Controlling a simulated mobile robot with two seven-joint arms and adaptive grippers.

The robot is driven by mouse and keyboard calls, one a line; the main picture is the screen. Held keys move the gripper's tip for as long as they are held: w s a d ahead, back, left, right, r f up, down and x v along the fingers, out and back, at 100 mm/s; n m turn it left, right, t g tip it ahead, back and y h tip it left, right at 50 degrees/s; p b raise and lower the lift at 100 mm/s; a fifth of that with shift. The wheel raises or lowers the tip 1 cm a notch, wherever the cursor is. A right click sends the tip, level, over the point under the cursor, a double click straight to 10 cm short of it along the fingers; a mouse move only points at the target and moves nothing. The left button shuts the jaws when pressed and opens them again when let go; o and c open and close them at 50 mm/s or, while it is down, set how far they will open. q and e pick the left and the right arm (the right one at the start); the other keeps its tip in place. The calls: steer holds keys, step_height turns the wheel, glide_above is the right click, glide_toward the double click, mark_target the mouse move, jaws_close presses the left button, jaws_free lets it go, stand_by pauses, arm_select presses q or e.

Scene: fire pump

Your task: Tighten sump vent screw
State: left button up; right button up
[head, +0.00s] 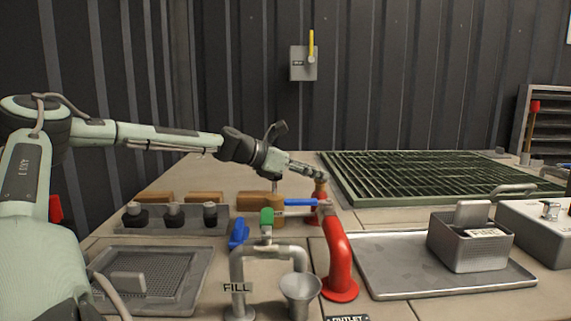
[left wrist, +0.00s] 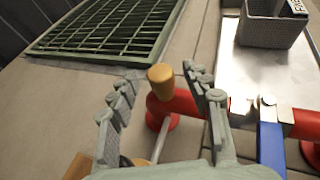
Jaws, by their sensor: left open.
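A brass-coloured knob (head: 320,186), which looks like the vent screw, stands on top of a red pipe fitting (head: 318,215) behind the red outlet pipe (head: 338,252). My left gripper (head: 319,174) reaches in from the left, with its fingertips just above the knob. In the left wrist view the gripper (left wrist: 161,73) is open, with one finger on each side of the brass knob (left wrist: 160,78). Whether either finger touches the knob I cannot tell. The red fitting's lower part is partly hidden by pipework in the head view. My right gripper is not in view.
A blue lever (head: 292,202) and a green valve handle (head: 267,217) stand close by. A grey fill pipe (head: 237,268) and metal funnel (head: 300,290) are in front. A green grating (head: 435,175) lies behind. A metal tray (head: 400,280) is at right.

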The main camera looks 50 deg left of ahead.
arm_select(q)
steer(key=v, duration=0.9)
steer(key=shift+s, duration=0.1)
